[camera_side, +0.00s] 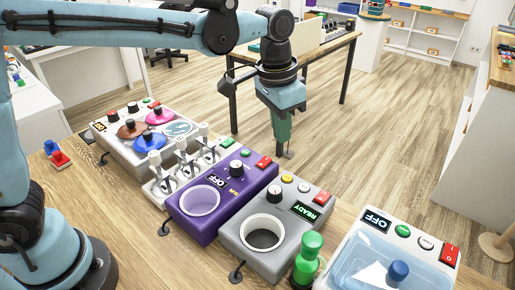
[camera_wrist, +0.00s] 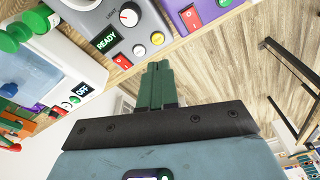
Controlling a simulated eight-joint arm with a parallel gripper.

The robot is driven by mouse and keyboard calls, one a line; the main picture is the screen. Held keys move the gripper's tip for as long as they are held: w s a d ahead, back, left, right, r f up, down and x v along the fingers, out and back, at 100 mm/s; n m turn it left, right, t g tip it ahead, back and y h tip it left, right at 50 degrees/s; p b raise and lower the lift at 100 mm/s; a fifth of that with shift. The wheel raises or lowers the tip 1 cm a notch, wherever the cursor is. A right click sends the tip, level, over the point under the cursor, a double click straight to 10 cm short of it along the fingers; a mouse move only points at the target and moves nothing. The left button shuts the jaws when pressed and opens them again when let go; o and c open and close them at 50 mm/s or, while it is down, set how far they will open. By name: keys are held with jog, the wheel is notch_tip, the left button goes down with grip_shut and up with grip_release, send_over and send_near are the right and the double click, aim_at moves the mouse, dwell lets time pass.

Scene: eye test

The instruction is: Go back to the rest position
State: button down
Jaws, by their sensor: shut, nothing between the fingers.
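My gripper (camera_side: 284,152) hangs from the arm, pointing down, in the upper middle of the side view. It appears just past the far edge of the bench, behind the purple machine (camera_side: 200,231) and the grey machine (camera_side: 289,228). Its green fingers are shut together with nothing between them. In the wrist view the shut fingertips (camera_wrist: 158,68) show in the middle, below the grey machine's panel in the picture. My gripper appears apart from all the machines. No marker of the rest position shows.
The wooden bench (camera_side: 113,222) carries several machines in a row, including a clear-tubbed one (camera_side: 440,245) reading OFF. A green bottle-shaped object (camera_side: 308,255) stands beside the grey READY machine. A table (camera_side: 322,48) stands behind; open floor lies right.

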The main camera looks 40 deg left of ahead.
jog(key=s+a+f+n+t, duration=0.1)
jog(key=s+a+t, duration=0.1)
jog(key=s+a, duration=0.2)
jog(key=s+a+f+n+t, duration=0.1)
jog(key=s+a+n, duration=0.1)
jog(key=s+a, duration=0.2)
jog(key=s+a+n+t, duration=0.1)
jog(key=s+a+t, duration=0.1)
jog(key=s+a, duration=0.3)
jog(key=shift+a+f+n+t+y, duration=0.15)
jog(key=shift+a+f, duration=0.05)
jog(key=shift+a, duration=0.35)
jog(key=shift+a+f+n+t+y, duration=0.15)
jog(key=shift+a+f, duration=0.05)
jog(key=shift+a, duration=0.3)
jog(key=shift+w, duration=0.1)
